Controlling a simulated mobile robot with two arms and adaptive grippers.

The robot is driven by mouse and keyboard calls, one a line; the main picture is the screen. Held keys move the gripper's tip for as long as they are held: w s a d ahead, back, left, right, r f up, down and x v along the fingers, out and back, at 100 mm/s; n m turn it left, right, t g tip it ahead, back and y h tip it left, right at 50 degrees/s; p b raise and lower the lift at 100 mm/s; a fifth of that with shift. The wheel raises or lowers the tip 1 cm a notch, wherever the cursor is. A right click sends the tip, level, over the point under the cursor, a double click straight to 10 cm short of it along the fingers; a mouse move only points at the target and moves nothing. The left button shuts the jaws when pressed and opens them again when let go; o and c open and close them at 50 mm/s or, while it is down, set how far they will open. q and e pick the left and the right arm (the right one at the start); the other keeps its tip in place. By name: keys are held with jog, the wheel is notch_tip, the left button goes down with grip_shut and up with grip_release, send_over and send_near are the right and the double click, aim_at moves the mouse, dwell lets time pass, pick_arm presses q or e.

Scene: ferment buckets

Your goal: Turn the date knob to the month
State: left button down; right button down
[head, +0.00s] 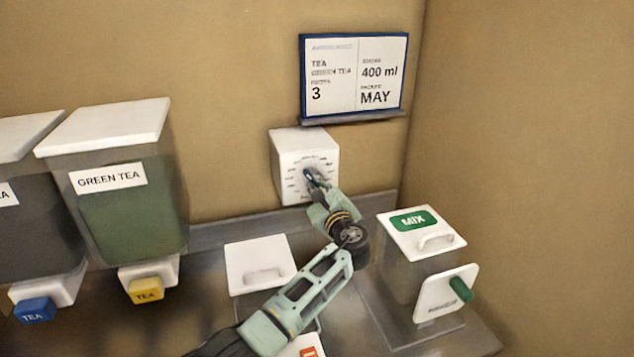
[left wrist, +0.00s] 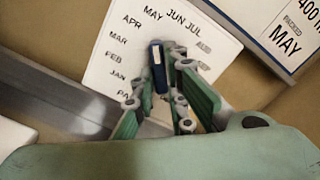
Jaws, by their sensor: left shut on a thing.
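The date knob (left wrist: 158,66) is a dark blue bar on a white dial box (left wrist: 112,68) with month labels around it. Its upper end, with a small pale mark, points up roughly toward MAY in the left wrist view. In the head view the knob (head: 310,175) is on the front of the box (head: 300,145) on the back wall. My left gripper (head: 316,182) is shut on the knob, its fingers (left wrist: 165,88) on either side of it and hiding some right-hand labels. The card (head: 355,75) above reads GREEN TEA, 3, 400 ml, MAY. My right gripper is out of view.
A green tea bin (head: 130,215) with a yellow tap (head: 146,290) and a darker bin (head: 40,225) stand at left. A white-lidded container (head: 258,262) sits below the dial. A MIX box (head: 408,265) with a green handle stands at right, near my left arm.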

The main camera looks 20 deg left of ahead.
pick_arm(q)
jog(key=shift+f, duration=0.15)
jog(key=c, duration=1.8)
grip_release()
jog(key=shift+o, duration=0.2)
jog(key=v, duration=1.2)
jog(key=shift+d, duration=0.1)
